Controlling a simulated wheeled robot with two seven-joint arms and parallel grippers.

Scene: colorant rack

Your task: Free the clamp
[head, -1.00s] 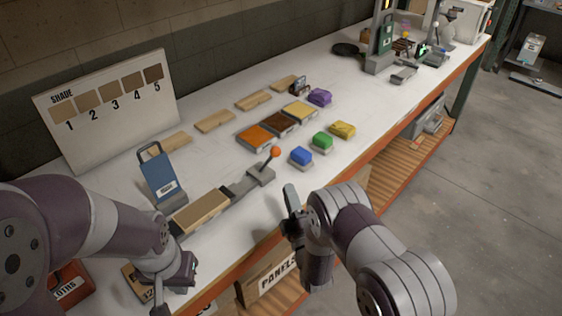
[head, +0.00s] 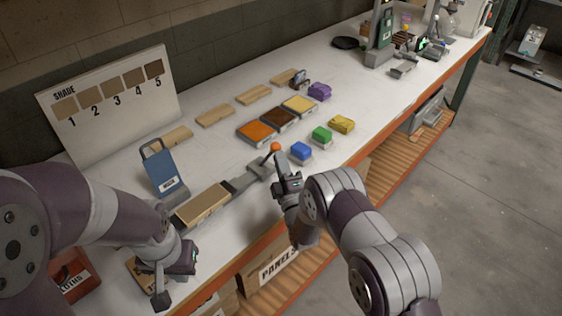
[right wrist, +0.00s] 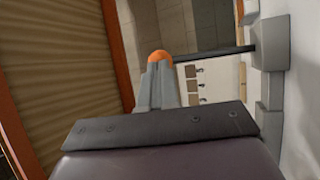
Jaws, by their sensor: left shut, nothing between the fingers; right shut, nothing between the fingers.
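The clamp (head: 243,181) lies on the white bench, its grey bar running to a wooden block (head: 203,204). Its lever ends in an orange knob (head: 275,147). In the right wrist view the orange knob (right wrist: 159,56) shows just past my fingertips, with the dark lever rod (right wrist: 215,52) running right to the grey clamp base (right wrist: 270,43). My right gripper (head: 279,160) is shut and empty, its tips close beside the knob; I cannot tell whether they touch. My left gripper (head: 162,298) is shut and empty, low at the bench's front left edge.
A blue holder (head: 164,172) stands behind the wooden block. Orange, brown and yellow trays (head: 257,133) and blue, green and yellow sponge-like blocks (head: 301,152) lie beyond the clamp. A shade board (head: 108,108) leans at the back left. The bench has an orange front edge.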

